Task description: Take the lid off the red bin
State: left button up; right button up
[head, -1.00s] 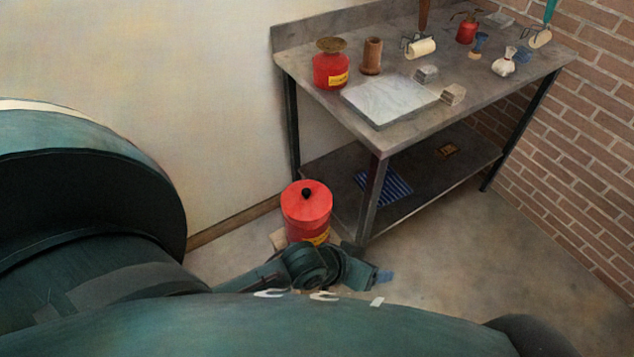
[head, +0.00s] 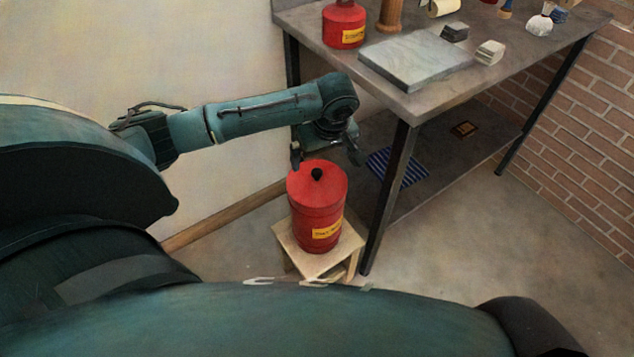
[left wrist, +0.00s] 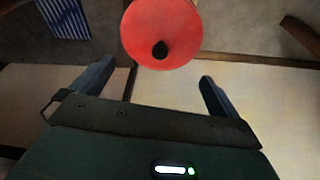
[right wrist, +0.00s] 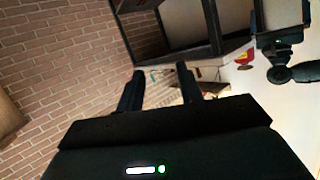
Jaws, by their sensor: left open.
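The red bin (head: 318,222) stands upright on a small wooden stool, with a yellow label on its front. Its round red lid (head: 302,184) is on top, with a black knob (head: 317,174) in the middle. My left gripper (head: 326,156) is open and points down just above and behind the lid, apart from it. In the left wrist view the lid (left wrist: 172,22) and knob (left wrist: 160,50) lie ahead of the open fingers, not between them. My right gripper (right wrist: 159,72) has its fingers apart with nothing between them, away from the bin.
The wooden stool (head: 287,246) stands beside a front leg of the metal workbench (head: 384,205). The bench holds a red can (head: 344,22), a grey slab (head: 415,60) and small blocks. A blue striped mat (head: 397,168) lies on its lower shelf. The floor at right is clear.

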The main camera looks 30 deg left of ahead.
aim_at(317, 171)
pick_arm(q)
jog(key=b+x, duration=0.2)
jog(key=x, duration=0.7)
jog(key=shift+w+a, duration=0.15)
jog(key=shift+c, duration=0.2)
